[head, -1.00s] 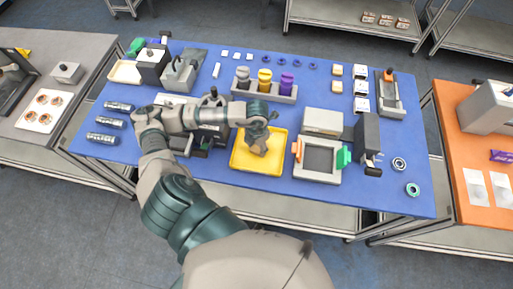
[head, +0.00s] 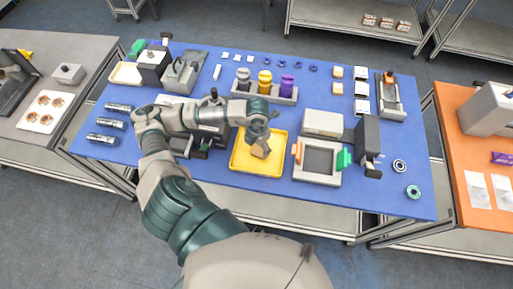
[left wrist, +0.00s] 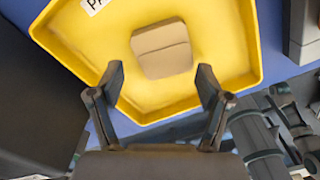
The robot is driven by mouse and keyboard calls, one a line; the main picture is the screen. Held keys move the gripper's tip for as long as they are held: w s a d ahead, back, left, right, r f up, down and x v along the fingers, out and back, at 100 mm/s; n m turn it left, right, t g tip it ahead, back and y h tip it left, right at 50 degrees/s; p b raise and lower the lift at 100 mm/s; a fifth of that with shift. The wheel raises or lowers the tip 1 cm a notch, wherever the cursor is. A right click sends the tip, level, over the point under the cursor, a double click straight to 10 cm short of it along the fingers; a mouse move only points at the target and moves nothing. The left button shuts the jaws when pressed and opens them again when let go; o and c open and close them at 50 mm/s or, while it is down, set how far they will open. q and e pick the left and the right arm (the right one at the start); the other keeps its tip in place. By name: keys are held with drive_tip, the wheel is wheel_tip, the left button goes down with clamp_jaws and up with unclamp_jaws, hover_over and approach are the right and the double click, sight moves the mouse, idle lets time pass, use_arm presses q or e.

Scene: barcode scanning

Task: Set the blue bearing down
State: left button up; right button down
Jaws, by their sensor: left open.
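Small blue rings (head: 283,62), possibly the bearings, lie in a row at the back of the blue table. A round bearing with a teal ring (head: 413,191) lies at the front right corner. My left gripper (head: 261,139) is over the yellow tray (head: 239,165). In the left wrist view my left gripper (left wrist: 160,82) is open, its fingers apart. A brown block (left wrist: 162,50) lies in the tray just beyond the fingertips; it shows under the gripper in the head view (head: 260,151). No bearing is in the gripper. My right gripper is not in view.
A grey fixture (head: 319,161) with orange and green parts stands right of the tray. A dark-fronted machine (head: 367,140) is farther right. A rack with grey, yellow and purple cylinders (head: 266,93) is behind the tray. A metallic bearing (head: 399,166) lies near the teal-ringed one.

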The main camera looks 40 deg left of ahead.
sight(257, 151)
use_arm(q)
wheel_tip(257, 151, up, 10)
drive_tip(key=shift+a, duration=0.15)
idle(0.5)
